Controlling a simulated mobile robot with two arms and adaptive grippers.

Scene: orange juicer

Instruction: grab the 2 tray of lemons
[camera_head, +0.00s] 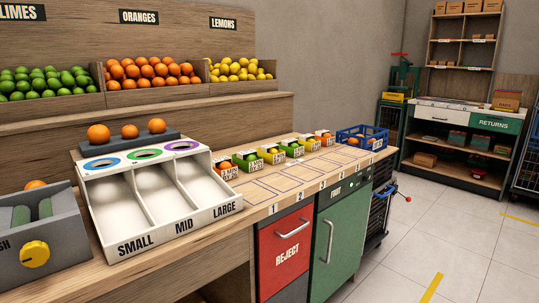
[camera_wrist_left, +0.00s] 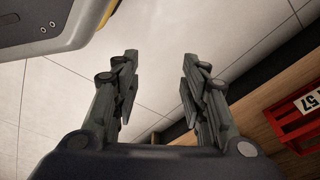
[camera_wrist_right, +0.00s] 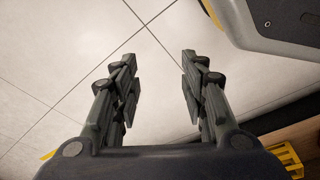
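A row of small colored trays with price labels stands along the back of the counter in the head view. A yellow tray (camera_head: 272,158) and another yellow tray (camera_head: 311,146) are among green trays (camera_head: 246,166) and orange-red ones (camera_head: 226,173). The fruit in them is too small to tell surely. Loose lemons (camera_head: 239,69) fill a wooden bin under the LEMONS sign. My left gripper (camera_wrist_left: 158,80) is open and empty above the floor. My right gripper (camera_wrist_right: 160,78) is open and empty above the floor. Neither shows in the head view.
A blue crate (camera_head: 346,139) sits at the counter's far end. A white sorter (camera_head: 160,200) and a grey machine (camera_head: 40,240) occupy the near end. Marked slots on the counter (camera_head: 300,175) are empty. The floor (camera_head: 440,220) at the right is largely clear.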

